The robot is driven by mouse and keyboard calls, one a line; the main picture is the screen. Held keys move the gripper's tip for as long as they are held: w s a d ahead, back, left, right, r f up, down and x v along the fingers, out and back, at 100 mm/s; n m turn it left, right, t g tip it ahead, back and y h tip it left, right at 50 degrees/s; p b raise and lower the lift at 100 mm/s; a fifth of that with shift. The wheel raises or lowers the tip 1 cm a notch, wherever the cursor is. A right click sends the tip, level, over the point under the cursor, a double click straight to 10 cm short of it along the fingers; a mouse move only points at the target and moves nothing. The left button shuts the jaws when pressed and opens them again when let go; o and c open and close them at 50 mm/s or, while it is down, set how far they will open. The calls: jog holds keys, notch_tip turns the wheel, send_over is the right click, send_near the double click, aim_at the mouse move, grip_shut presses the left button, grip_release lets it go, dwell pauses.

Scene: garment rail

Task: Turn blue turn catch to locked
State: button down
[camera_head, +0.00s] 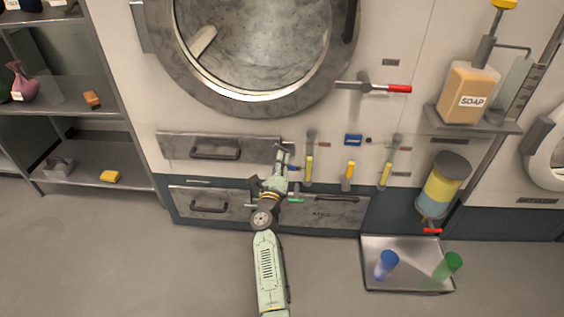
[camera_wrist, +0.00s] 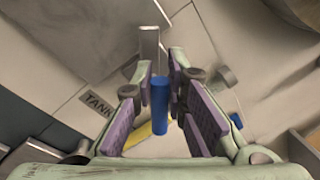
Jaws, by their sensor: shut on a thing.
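The blue turn catch is a blue rod-shaped handle (camera_wrist: 160,106) in the wrist view. It lies between the two purple-padded fingers of my gripper (camera_wrist: 163,76), which are shut on it. In the head view my gripper (camera_head: 282,162) is at the washer's lower front panel, right of the upper drawer. A short blue piece of the catch (camera_head: 294,168) sticks out to the right of the fingers. The catch's base and any lock marks are largely hidden by my gripper.
Levers with yellow grips (camera_head: 309,168) stand close on the right. A green handle (camera_head: 296,200) is just below. Drawers with dark handles (camera_head: 215,153) are left. A metal tray (camera_head: 408,286) with blue (camera_head: 387,264) and green (camera_head: 448,266) cups lies on the floor.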

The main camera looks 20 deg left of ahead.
jog(key=n, duration=0.3)
jog(key=f+n+y, duration=0.1)
jog(key=shift+s+a+f+b, duration=0.1)
jog(key=shift+a+b, duration=0.2)
jog(key=shift+b, duration=0.1)
jog(key=shift+f+n+y+b, duration=0.2)
jog(key=shift+n+y, duration=0.1)
jog(key=shift+n, duration=0.8)
jog(key=shift+f+n+y+b, duration=0.2)
jog(key=shift+n+y, duration=0.1)
jog(key=shift+n, duration=0.8)
jog(key=c, duration=1.6)
grip_release()
jog(key=shift+r, duration=0.1)
jog(key=shift+o, duration=0.2)
jog(key=v, duration=0.7)
jog(key=shift+s, duration=0.25)
jog(key=shift+d, duration=0.1)
